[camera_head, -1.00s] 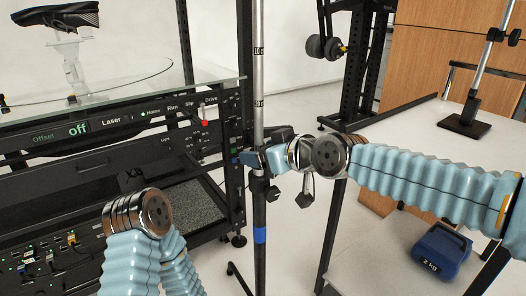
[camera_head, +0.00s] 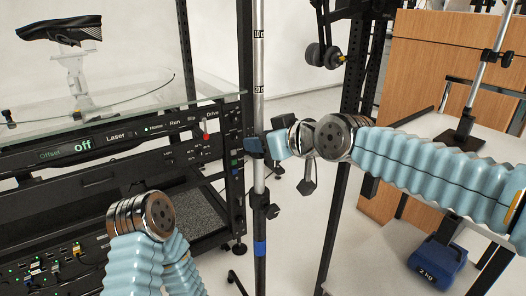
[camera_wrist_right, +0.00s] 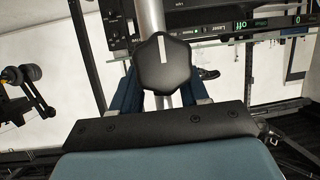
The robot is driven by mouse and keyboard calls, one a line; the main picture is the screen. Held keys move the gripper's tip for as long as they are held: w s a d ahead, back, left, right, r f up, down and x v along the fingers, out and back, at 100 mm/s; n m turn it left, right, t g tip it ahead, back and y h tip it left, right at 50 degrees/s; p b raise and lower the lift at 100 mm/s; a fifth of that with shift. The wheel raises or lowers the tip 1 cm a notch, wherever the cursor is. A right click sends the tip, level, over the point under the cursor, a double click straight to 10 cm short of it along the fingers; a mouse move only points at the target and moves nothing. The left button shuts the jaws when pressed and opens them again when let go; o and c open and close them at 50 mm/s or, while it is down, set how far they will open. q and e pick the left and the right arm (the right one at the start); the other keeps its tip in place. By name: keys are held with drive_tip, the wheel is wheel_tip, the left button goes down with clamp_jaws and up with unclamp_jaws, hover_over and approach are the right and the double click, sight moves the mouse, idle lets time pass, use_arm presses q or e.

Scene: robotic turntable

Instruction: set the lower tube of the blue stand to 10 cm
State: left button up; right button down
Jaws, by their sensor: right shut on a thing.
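The blue stand's thin upright pole stands in the centre of the head view, marked by a blue band (camera_head: 260,248). Its upper, pale tube (camera_head: 258,62) carries dark scale marks. A black collar (camera_head: 260,199) with a side knob (camera_head: 272,211) sits on the pole, below my right gripper.
A black rack with a control panel (camera_head: 90,145) and glass turntable (camera_head: 120,97) stands close left, with a shoe (camera_head: 60,28) above. At right are a white table, another stand (camera_head: 478,85) and a blue 2 kg weight (camera_head: 437,263). A dark upright frame stands behind.

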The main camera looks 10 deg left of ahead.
wheel_tip(320, 180, up, 3)
drive_tip(key=shift+f, duration=0.15)
use_arm(q)
drive_tip(key=shift+s+d+r, duration=0.1)
drive_tip(key=shift+d+r, duration=0.15)
drive_tip(key=shift+r, duration=0.35)
use_arm(e)
drive_tip(key=shift+f, duration=0.1)
drive_tip(key=c, duration=0.6)
unclamp_jaws()
drive_tip(key=shift+f, duration=0.1)
drive_tip(key=shift+o, duration=0.2)
drive_tip(key=shift+s+d, duration=0.2)
drive_tip(key=shift+d, duration=0.1)
use_arm(q)
drive_tip(key=f+b, duration=0.1)
drive_tip(key=a+f+b, duration=0.1)
drive_tip(key=shift+f, duration=0.35)
use_arm(e)
drive_tip(key=v, duration=1.3)
drive_tip(key=shift+s, duration=0.1)
